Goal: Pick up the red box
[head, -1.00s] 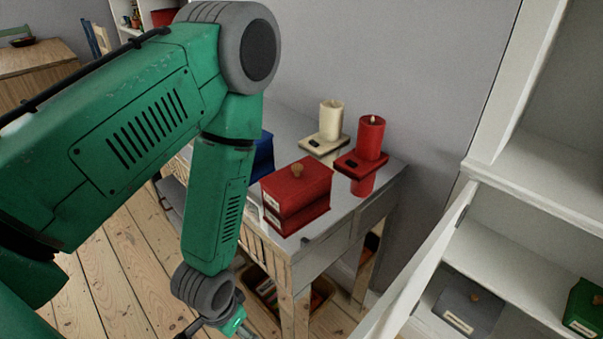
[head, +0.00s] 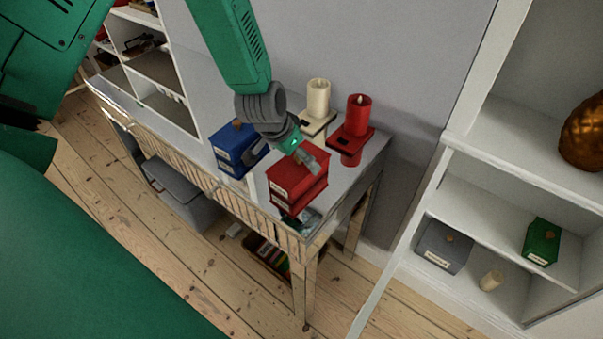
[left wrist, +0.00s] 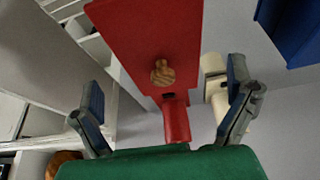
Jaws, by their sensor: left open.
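The red box (head: 297,189) has a pale label on its front and sits on the grey-topped side table (head: 213,101). My left gripper (head: 286,160) is open over the top of the red box in the head view and hides part of its lid. In the left wrist view the red box (left wrist: 150,35) shows from above with a round wooden knob (left wrist: 162,73). The knob lies between my two spread fingers (left wrist: 163,78), and nothing is held. Whether a finger touches the box cannot be told. My right gripper is out of view.
A blue box (head: 235,148) stands just left of the red box. A red candle (head: 358,112) and a cream candle (head: 318,97) on holders stand close behind. White shelves (head: 493,205) at right hold a grey box (head: 443,245) and a green box (head: 540,242).

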